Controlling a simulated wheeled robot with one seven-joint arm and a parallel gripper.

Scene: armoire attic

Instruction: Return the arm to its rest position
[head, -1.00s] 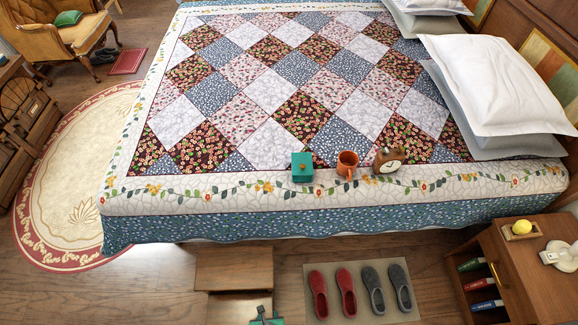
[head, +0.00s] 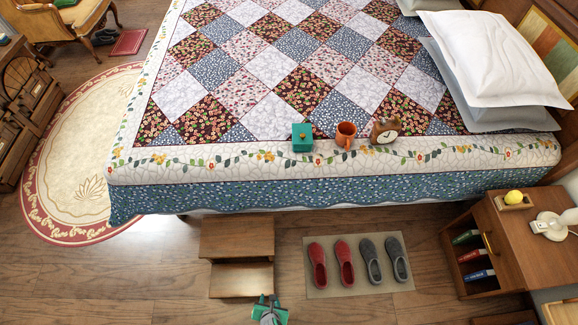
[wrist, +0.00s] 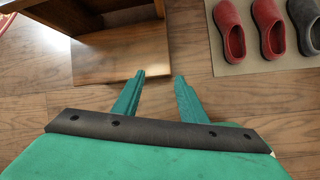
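My gripper (head: 266,302) shows at the bottom middle of the head view, low in front of the wooden step stool (head: 237,238). In the wrist view my gripper (wrist: 157,90) has its two green fingers spread apart. Nothing is between them but wooden floor. The lower step of the stool (wrist: 122,55) lies just beyond the left finger. Most of my arm is out of view.
A mat (head: 312,240) with red and grey slippers lies right of the stool. A nightstand (head: 540,250) stands at the right. The bed (head: 330,190) holds a teal box (head: 302,138), an orange mug (head: 346,134) and a clock (head: 384,131). Floor at lower left (head: 110,280) is clear.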

